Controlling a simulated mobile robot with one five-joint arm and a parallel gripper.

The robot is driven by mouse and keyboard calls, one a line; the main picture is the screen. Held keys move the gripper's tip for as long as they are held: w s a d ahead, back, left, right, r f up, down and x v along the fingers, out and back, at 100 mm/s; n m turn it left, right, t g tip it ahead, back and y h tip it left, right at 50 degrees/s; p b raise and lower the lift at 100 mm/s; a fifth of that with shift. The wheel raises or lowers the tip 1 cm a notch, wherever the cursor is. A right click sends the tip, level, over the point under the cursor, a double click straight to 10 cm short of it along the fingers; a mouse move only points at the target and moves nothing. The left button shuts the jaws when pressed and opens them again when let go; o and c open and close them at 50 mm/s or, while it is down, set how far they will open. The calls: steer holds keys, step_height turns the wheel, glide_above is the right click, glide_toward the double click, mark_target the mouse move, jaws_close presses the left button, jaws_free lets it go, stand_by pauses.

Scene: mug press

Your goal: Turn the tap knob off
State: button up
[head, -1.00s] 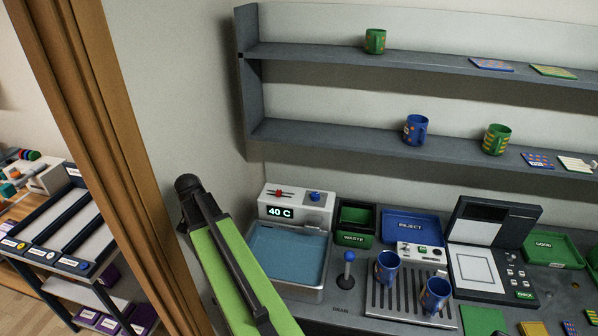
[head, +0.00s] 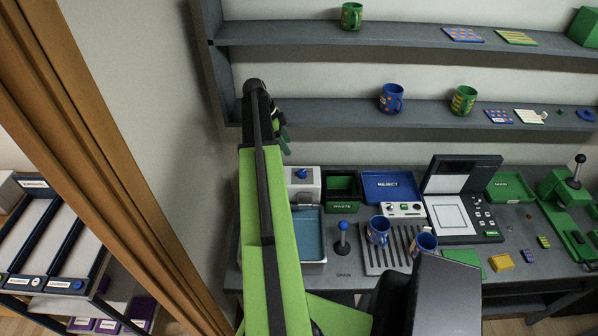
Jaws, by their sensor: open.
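A white tap unit (head: 306,186) stands at the back left of the counter, behind a basin of blue water (head: 308,234). A blue knob (head: 302,173) on top of the unit is in view. My green arm hides the unit's left part, with the red control and the 40 C display seen earlier. My gripper (head: 283,136) shows only as a dark piece beside the arm's far end, above and left of the blue knob and apart from it. It is open, and I see nothing held in it.
Right of the basin are a blue-topped lever (head: 342,235), a WASTE bin (head: 342,188), a REJECT tray (head: 392,187) and two blue mugs (head: 378,230) on a drain rack. Shelves (head: 330,115) with mugs hang above. A brown post (head: 120,150) is close at left.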

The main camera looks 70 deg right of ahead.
mark_target(303, 172)
steer(key=b+x, duration=1.3)
steer(key=x, duration=0.2)
steer(key=shift+f, duration=0.2)
steer(key=shift+s+d+r, duration=0.1)
